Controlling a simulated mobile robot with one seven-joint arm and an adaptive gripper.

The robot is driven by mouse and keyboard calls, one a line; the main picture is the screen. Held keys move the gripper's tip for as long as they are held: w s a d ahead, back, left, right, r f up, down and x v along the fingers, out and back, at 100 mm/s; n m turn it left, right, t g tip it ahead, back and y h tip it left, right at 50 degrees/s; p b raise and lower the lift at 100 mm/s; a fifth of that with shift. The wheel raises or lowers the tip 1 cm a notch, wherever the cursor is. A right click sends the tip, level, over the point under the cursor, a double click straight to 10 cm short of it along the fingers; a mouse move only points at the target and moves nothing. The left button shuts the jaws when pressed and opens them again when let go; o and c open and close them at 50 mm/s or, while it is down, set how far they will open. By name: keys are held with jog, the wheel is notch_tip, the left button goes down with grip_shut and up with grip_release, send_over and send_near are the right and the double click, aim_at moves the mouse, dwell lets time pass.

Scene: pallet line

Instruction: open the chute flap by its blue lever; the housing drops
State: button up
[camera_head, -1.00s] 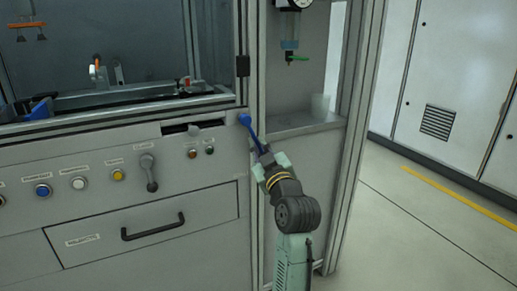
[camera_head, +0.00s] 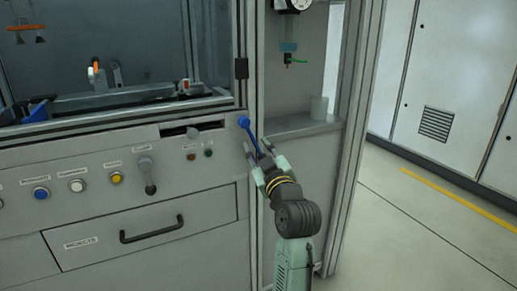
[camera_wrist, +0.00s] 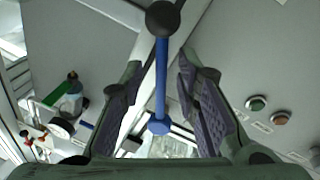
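The blue lever (camera_head: 249,136) sits at the right end of the panel's front edge, its rod slanting down and right from a round blue hub. In the wrist view the lever (camera_wrist: 161,80) runs between my fingers, with a black ball knob (camera_wrist: 163,18) at its end. My gripper (camera_head: 258,150) is open, one finger on each side of the lever, with gaps visible in the wrist view. A dark chute slot (camera_head: 212,126) lies left of the lever. A small grey piece (camera_head: 193,132) shows in it; I cannot tell whether this is flap or housing.
A drawer with a black handle (camera_head: 152,229) is below. A cabinet post (camera_head: 246,60) rises beside the lever. Open floor (camera_head: 410,235) lies to the right.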

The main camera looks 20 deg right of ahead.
jog(key=s+f, duration=0.1)
jog(key=s, duration=0.5)
jog(key=shift+s+a, duration=0.3)
jog(key=shift+s, duration=0.1)
jog(key=shift+f, duration=0.1)
